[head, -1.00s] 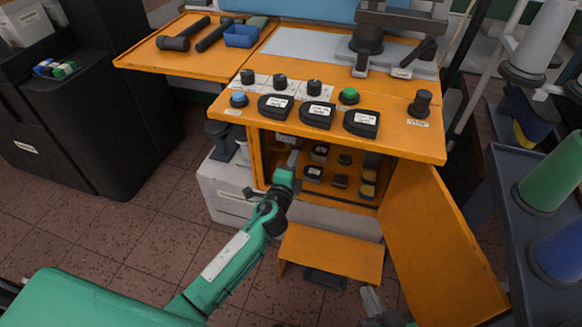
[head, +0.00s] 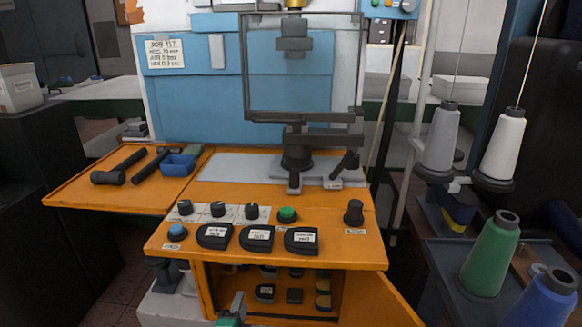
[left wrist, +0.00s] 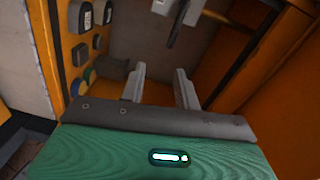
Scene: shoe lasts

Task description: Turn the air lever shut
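No part in view is legibly marked as the air lever. In the left wrist view a dark, bar-like handle (left wrist: 177,28) hangs at the top of the cabinet interior, beside a pale block (left wrist: 163,6); I cannot tell if it is the lever. My left gripper (head: 237,300) shows at the bottom edge of the head view, at the open cabinet's left side. In the left wrist view its two grey fingers (left wrist: 161,84) stand apart, empty, with the dark handle beyond them, not touching. My right gripper is out of view.
The orange bench top (head: 200,257) carries black knobs, a green button (head: 287,214) and a blue button (head: 176,231). The cabinet door (head: 395,300) stands open at right. Labelled blocks (head: 264,292) sit inside. Thread cones, one green (head: 490,255), stand at right.

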